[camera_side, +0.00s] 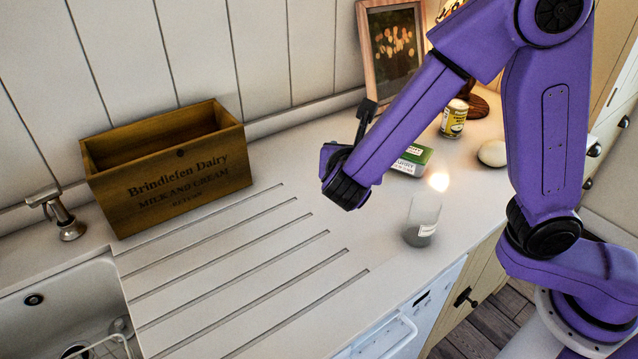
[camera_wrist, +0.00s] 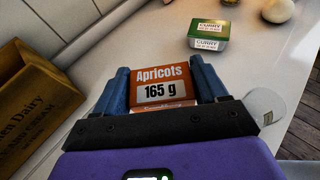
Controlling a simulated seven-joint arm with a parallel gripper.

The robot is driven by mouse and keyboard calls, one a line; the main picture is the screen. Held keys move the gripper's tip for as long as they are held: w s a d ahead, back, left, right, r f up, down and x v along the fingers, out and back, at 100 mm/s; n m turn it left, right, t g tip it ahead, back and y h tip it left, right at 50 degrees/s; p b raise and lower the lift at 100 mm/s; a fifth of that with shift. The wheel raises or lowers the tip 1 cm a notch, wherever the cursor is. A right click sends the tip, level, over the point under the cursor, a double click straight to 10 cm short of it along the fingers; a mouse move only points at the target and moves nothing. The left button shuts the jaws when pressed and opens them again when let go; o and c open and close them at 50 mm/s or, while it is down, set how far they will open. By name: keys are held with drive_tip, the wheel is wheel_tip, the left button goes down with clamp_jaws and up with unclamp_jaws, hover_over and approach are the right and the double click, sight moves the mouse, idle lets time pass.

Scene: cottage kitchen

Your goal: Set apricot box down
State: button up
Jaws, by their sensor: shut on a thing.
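The apricot box (camera_wrist: 162,88), orange with a white "165 g" panel, is between the two blue fingers of my gripper (camera_wrist: 164,80) in the wrist view. The fingers are shut on its sides. In the side view my gripper (camera_side: 329,161) is mostly hidden by my own purple arm, and I cannot make out the apricot box there. It is over the counter (camera_side: 290,290), right of the wooden crate (camera_side: 170,188). I cannot tell whether the box touches the counter.
A green curry box (camera_side: 411,160) lies beyond my gripper. The sink (camera_side: 60,310) is at left. The grooved counter is clear.

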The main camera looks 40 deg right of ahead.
drive_tip(key=shift+w+a+f, duration=0.45)
drive_tip(key=shift+w+f, duration=0.75)
drive_tip(key=shift+f, duration=0.5)
drive_tip(key=shift+w+a+f, duration=0.4)
drive_tip(key=shift+w+f, duration=0.8)
drive_tip(key=shift+f, duration=0.45)
drive_tip(key=shift+w+a+f, duration=0.45)
drive_tip(key=shift+w+f, duration=0.75)
drive_tip(key=shift+f, duration=0.5)
drive_tip(key=shift+f, duration=0.15)
drive_tip(key=o, duration=1.2)
drive_tip(key=shift+c, duration=0.2)
drive_tip(key=v, duration=1.2)
